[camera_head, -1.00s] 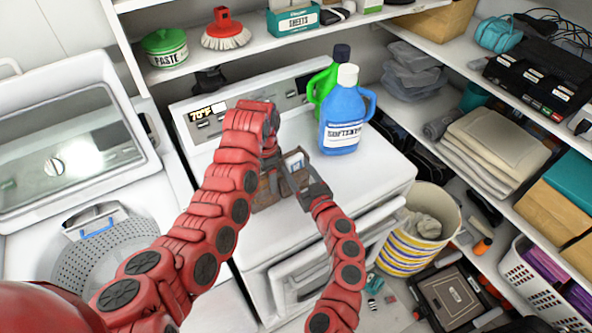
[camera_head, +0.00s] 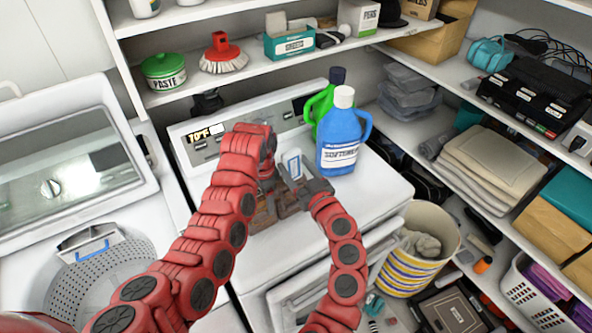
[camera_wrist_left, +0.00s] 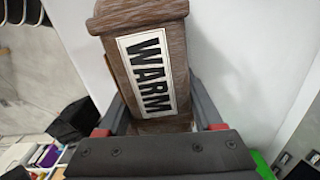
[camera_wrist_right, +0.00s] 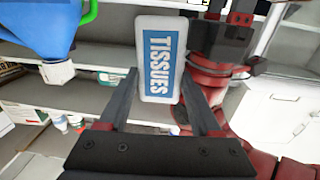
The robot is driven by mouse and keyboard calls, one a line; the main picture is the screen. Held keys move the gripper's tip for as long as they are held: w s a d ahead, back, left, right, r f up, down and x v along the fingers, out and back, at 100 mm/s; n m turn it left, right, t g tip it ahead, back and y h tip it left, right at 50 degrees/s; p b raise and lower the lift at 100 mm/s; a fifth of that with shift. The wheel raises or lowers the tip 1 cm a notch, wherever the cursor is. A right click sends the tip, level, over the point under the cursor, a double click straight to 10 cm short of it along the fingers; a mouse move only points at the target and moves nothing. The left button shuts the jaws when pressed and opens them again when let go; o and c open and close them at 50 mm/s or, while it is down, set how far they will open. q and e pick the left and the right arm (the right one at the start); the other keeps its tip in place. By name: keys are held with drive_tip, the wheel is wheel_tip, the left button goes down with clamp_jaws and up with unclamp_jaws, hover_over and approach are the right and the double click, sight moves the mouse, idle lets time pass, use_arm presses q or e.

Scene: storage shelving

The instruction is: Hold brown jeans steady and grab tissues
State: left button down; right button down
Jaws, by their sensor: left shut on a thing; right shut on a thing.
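The brown jeans (camera_head: 263,217) are a folded brown bundle above the white machine's top, partly hidden by my arms. In the left wrist view the jeans (camera_wrist_left: 112,18) carry a white WARM label and sit between the fingers. My left gripper (camera_head: 268,203) is shut on them. The tissues (camera_head: 293,158) are a small white pack with a blue label, upright at the jeans' upper right. In the right wrist view the tissues (camera_wrist_right: 144,28) stand between the fingers of my right gripper (camera_wrist_right: 160,85), which is shut on them. Whether the tissues touch the jeans is hidden.
A blue softener bottle (camera_head: 340,135) and a green bottle (camera_head: 319,107) stand just right of the tissues on the machine (camera_head: 375,200). A shelf (camera_head: 255,60) with a brush and boxes runs behind. A striped basket (camera_head: 405,265) stands at lower right.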

use_arm(q)
unclamp_jaws()
drive_tip(key=shift+a, duration=0.1)
wheel_tip(320, 180, up, 11)
drive_tip(key=shift+w+r, duration=0.1)
drive_tip(key=shift+r, duration=0.35)
